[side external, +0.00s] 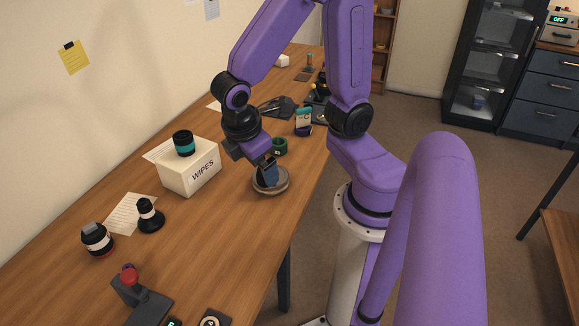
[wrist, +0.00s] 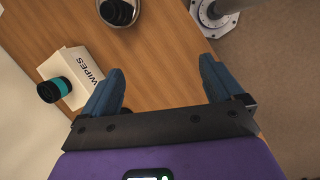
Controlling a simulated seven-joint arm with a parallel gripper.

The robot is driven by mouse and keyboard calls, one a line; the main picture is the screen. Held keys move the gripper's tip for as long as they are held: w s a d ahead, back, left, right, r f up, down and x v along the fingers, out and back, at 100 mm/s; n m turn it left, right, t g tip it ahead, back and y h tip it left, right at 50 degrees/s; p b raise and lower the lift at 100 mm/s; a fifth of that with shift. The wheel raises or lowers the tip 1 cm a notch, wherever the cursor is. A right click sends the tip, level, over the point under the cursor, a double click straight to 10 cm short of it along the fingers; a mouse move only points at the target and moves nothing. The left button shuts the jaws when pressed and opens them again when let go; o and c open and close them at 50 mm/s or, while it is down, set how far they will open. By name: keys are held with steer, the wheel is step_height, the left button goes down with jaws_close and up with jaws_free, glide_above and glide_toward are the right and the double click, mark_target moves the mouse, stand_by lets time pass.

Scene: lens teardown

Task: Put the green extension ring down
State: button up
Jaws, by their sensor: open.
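A dark green ring (side external: 279,146), which looks like the extension ring, rests on the wooden table just behind my gripper in the side view. I cannot make it out in the wrist view. My gripper (side external: 269,177) points down, and its blue fingers overlap a round grey dish (side external: 283,187) in the side view. In the wrist view my gripper (wrist: 162,66) is open, with bare wood between its fingers. The dish (wrist: 137,22) lies beyond the fingertips at the top edge, with a black round part (wrist: 117,11) in it.
A white WIPES box (side external: 192,172) stands left of my gripper, with a black and teal cylinder (side external: 183,144) on top. Black lens parts (side external: 150,216) (side external: 97,240) and a red-knobbed tool (side external: 138,290) stand nearer the camera. Several items crowd the far table. The front right edge is bare.

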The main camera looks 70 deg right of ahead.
steer(key=s+a+r+y, duration=0.3)
steer(key=s+y, duration=0.1)
steer(key=s, duration=0.4)
steer(key=shift+s, duration=0.3)
stand_by(0.7)
